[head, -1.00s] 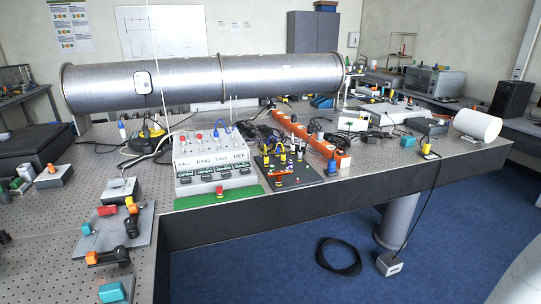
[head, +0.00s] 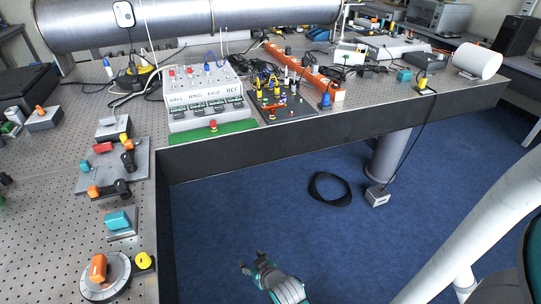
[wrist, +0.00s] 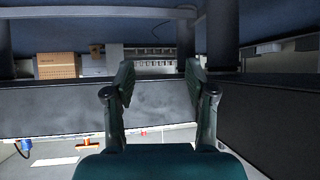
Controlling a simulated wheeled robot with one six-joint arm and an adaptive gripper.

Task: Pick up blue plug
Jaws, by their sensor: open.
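Several blue plug-like pieces show in the head view. A blue plug (head: 326,100) stands on the table near its front edge, at the right end of the orange power strip. Another blue plug (head: 108,67) stands at the back left, and a smaller blue one (head: 208,68) sits on the labelled box. My gripper (head: 258,264) is low in front of the table, over the blue floor and apart from all of them. In the wrist view my gripper (wrist: 161,82) is open with nothing between its fingers. A blue piece (wrist: 23,148) shows at that view's lower left.
The labelled grey box (head: 205,100) and a black board (head: 285,108) stand near the table's front edge (head: 290,140). Left, the table (head: 55,205) extends forward with switches and a dial (head: 105,277). A cable coil (head: 330,189) and small box (head: 377,196) lie on the floor.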

